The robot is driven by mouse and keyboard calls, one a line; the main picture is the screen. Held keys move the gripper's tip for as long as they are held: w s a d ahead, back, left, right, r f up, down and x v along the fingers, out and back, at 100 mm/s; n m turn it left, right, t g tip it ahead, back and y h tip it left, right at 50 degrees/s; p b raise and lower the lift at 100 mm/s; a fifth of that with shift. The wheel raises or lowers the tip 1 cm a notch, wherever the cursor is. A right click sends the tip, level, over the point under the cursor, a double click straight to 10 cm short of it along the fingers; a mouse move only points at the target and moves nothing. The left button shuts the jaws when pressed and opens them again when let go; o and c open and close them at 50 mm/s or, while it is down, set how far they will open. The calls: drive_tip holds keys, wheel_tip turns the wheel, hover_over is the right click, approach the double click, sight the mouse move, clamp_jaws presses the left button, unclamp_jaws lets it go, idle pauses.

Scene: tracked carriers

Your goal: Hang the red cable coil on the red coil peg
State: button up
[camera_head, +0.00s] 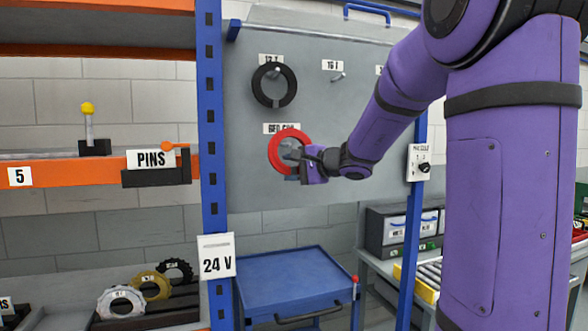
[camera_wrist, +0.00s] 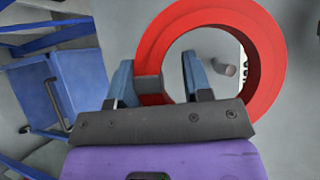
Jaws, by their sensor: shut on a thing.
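The red cable coil (camera_head: 273,156) is a flat red ring held upright in front of the grey board. It also fills the upper middle of the wrist view (camera_wrist: 268,70). My gripper (camera_head: 298,156) is shut on the lower-left part of its rim, between the two fingers in the wrist view (camera_wrist: 157,78). A short grey peg (camera_wrist: 228,70) shows through the ring's opening, towards its right side. I cannot tell whether the peg's end passes through the ring or stays behind it. The white red-coil label (camera_head: 272,127) is partly covered by the ring.
A black ring (camera_head: 259,88) hangs above on the board (camera_head: 320,115). A bare peg (camera_head: 338,77) is to its right. A blue upright (camera_head: 212,140) stands left of the board. A blue cart (camera_head: 290,275) stands below.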

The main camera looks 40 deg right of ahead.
drive_tip(key=shift+w+d, duration=0.2)
drive_tip(key=shift+w, duration=0.45)
drive_tip(key=shift+w+d, duration=0.2)
drive_tip(key=shift+w, duration=0.45)
drive_tip(key=shift+w+d+f, duration=0.15)
drive_tip(key=shift+w+f, duration=0.3)
drive_tip(key=shift+w, duration=0.1)
drive_tip(key=o, duration=1.1)
drive_tip(key=shift+o, duration=0.2)
drive_tip(key=shift+f, duration=0.1)
drive_tip(key=v, duration=1)
drive_tip(key=shift+s+d, duration=0.2)
drive_tip(key=shift+s, duration=0.1)
